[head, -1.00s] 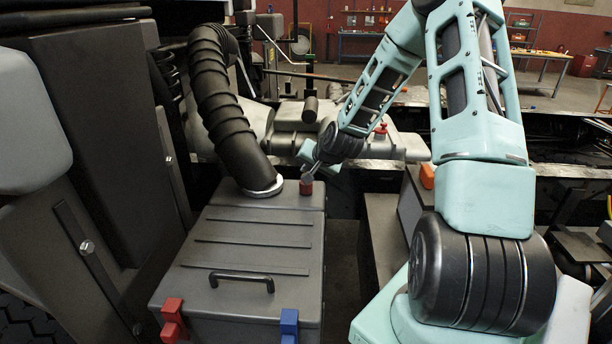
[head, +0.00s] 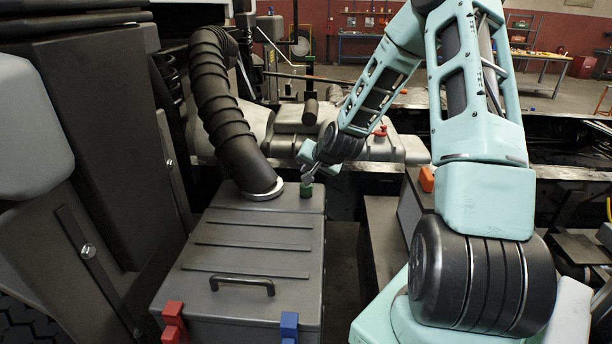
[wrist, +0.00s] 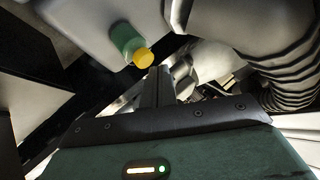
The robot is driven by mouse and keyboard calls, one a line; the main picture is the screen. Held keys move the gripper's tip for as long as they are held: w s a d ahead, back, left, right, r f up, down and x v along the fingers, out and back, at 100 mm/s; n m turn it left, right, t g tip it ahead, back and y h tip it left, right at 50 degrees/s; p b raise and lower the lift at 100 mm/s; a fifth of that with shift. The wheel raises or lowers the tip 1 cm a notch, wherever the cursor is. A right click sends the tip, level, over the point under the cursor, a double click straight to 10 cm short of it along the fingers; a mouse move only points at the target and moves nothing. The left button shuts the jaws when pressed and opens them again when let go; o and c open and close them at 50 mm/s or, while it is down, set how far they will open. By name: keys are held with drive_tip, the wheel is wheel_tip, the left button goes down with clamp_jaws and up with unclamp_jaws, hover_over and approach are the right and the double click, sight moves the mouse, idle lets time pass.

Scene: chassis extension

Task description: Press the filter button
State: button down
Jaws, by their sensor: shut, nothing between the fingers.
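The filter button (head: 306,190) is a small green cylinder on the top rear right corner of a grey filter box (head: 245,262). In the wrist view the button (wrist: 124,39) stands out from the grey box with a yellow end. My gripper (head: 309,177) is shut and empty, at the button's top in the head view. In the wrist view my fingertips (wrist: 158,72) are close beside the yellow end. I cannot tell whether they touch it.
A ribbed black hose (head: 220,100) enters the box left of the button. A black handle (head: 242,283), red latch (head: 173,322) and blue latch (head: 289,325) are at the box's front. A dark panel (head: 95,140) stands at left.

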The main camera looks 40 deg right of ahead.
drive_tip(key=shift+r, duration=0.25)
wheel_tip(320, 180, up, 5)
drive_tip(key=p, duration=0.4)
idle(1.0)
drive_tip(key=s+a+n+g+y+b, duration=0.1)
drive_tip(key=s+a+n, duration=0.15)
drive_tip(key=a, duration=0.65)
drive_tip(key=s+a+n+g+y+b, duration=0.2)
drive_tip(key=a+n, duration=0.2)
drive_tip(key=a, duration=0.6)
drive_tip(key=s+a+n+g+y+b, duration=0.1)
drive_tip(key=s+a+n, duration=0.15)
drive_tip(key=a, duration=0.65)
drive_tip(key=s+a+n+g+b, duration=0.1)
drive_tip(key=s+a+n, duration=0.2)
drive_tip(key=s, duration=0.5)
drive_tip(key=s+a+n+g+h+b, duration=0.1)
drive_tip(key=s+a+n, duration=0.3)
drive_tip(key=s, duration=0.4)
drive_tip(key=s+a+n+g+b, duration=0.2)
drive_tip(key=s+a, duration=0.3)
drive_tip(key=s, duration=0.3)
drive_tip(key=shift+a+n+g+b, duration=0.15)
drive_tip(key=shift+n+g+b, duration=0.15)
drive_tip(key=shift+n+g, duration=0.3)
